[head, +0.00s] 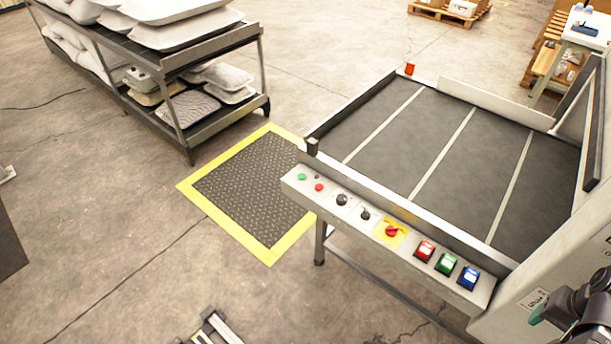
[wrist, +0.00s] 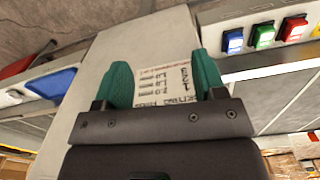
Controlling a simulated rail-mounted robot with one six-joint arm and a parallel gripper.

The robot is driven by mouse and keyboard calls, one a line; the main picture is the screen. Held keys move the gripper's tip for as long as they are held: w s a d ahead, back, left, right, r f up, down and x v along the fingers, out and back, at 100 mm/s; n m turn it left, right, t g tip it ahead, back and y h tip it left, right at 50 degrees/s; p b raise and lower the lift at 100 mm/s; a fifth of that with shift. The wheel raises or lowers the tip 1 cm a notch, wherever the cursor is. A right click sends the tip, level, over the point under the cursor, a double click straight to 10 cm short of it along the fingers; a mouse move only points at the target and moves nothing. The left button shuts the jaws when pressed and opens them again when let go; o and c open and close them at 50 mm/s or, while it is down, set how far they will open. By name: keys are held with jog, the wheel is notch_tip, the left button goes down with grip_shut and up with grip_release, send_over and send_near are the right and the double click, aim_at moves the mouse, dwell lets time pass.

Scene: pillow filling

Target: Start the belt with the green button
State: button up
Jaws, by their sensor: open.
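The control panel (head: 345,222) runs along the front of the belt (head: 440,150). A small round green button (head: 302,177) sits at its far left end, beside a round red button (head: 319,187). A square green switch (head: 446,264) sits near the right end, between a red switch (head: 425,251) and a blue switch (head: 468,277). The square green switch also shows at upper right in the wrist view (wrist: 265,36). My gripper (wrist: 161,72) is open and empty, its green fingers in front of a pale surface with a printed label. In the head view it is partly cut off at lower right.
Two black knobs (head: 342,200) and a red rotary switch on a yellow plate (head: 391,231) sit mid-panel. A pale housing (head: 545,270) stands at the panel's right end. A shelf rack with pillows (head: 185,60) stands at upper left. The yellow-edged floor mat (head: 250,190) is clear.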

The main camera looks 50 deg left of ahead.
jog(key=shift+c, duration=0.4)
grip_shut()
dwell(0.4)
dwell(1.2)
